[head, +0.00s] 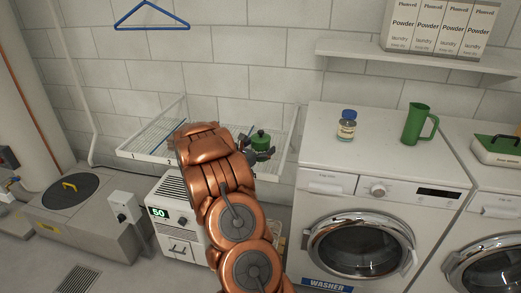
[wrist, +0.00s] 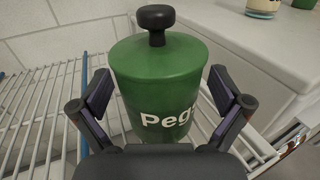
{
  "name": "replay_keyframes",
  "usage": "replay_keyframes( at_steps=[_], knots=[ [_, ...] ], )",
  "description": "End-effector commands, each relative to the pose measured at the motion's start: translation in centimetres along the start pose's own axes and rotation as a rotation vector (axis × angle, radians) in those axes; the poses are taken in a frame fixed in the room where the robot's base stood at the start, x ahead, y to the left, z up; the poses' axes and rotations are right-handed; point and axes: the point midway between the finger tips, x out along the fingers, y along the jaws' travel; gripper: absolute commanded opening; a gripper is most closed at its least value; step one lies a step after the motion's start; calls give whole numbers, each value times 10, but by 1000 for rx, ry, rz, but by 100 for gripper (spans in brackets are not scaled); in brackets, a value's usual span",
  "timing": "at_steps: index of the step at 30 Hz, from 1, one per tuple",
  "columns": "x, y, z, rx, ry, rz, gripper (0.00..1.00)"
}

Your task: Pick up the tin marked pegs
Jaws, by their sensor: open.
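The green tin marked "Pegs" (wrist: 158,80) stands upright on a white wire rack, with a black knob on its lid. In the head view the tin (head: 260,140) is partly hidden behind my arm. My gripper (wrist: 160,108) is open, with one finger on each side of the tin. Small gaps seem to show between the fingers and the tin's sides. The gripper (head: 259,154) is mostly hidden by my arm in the head view. The tin's lower part is hidden by the gripper body in the wrist view.
The wire rack (head: 150,152) is fixed to the block wall, with a blue hanger (head: 152,16) above. To the right, a washer (head: 345,160) carries a small jar (head: 347,127) and a green jug (head: 415,124). A dehumidifier-like box (head: 168,215) stands below the rack.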

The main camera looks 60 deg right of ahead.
Motion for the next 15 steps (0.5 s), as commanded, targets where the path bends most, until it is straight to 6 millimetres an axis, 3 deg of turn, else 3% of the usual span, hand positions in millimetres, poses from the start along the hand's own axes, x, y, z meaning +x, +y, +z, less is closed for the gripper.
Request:
replay_keyframes(
  at_steps=[6, 15],
  knots=[
    [0, 0, 0, 0, 0, 1, 100],
    [0, 0, 0, 0, 0, 0, 69]
  ],
)
